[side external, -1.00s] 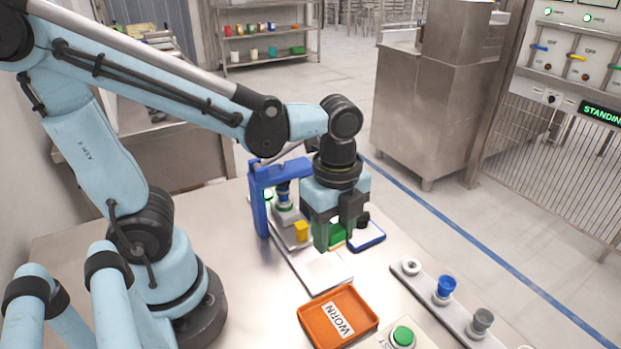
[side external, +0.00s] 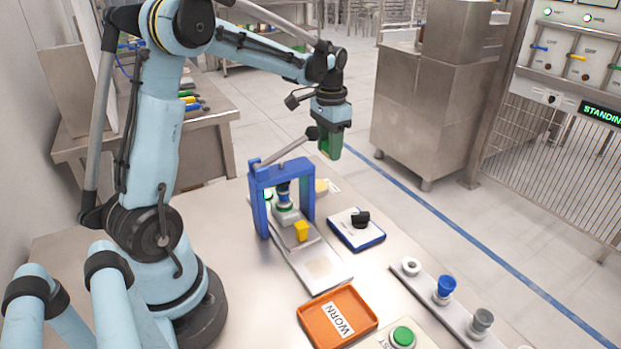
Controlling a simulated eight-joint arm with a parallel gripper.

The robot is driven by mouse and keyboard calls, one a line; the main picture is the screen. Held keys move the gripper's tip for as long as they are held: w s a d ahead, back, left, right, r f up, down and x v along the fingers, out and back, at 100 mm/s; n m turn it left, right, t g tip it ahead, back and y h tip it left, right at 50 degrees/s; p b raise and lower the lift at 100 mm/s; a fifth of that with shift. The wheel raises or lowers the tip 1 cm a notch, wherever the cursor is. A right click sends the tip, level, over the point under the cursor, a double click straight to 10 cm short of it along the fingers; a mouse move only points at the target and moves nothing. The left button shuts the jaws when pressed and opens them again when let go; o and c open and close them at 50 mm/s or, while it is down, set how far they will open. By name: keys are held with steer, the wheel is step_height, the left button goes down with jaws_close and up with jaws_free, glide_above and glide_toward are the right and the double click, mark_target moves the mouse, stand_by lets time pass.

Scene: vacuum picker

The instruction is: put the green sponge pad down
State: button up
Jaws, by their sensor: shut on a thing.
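My gripper (side external: 329,150) is raised above the far part of the steel table, beyond the blue press frame. It is shut on the green sponge pad (side external: 331,147), which shows as a small green patch at the fingertips and is hard to tell apart from the fingers. The pad is held well clear of the table surface.
A blue frame (side external: 258,205) with a yellow block (side external: 301,231) stands mid-table. A blue-edged tray (side external: 365,244) holds a black-knobbed item (side external: 360,218). An orange tray marked WORN (side external: 362,309), a green button (side external: 403,336) and a rail of cups (side external: 462,309) lie in front.

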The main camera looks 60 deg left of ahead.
steer(key=a+f, duration=0.2)
steer(key=a, duration=0.1)
steer(key=a+f, duration=0.2)
steer(key=a, duration=0.1)
steer(key=a+f, duration=0.2)
steer(key=a, duration=0.1)
steer(key=shift+s+a, duration=0.35)
steer(key=shift+a, duration=0.05)
steer(key=shift+f, duration=2)
steer(key=shift+f, duration=0.1)
steer(key=o, duration=1.1)
step_height(320, 180, up, 12)
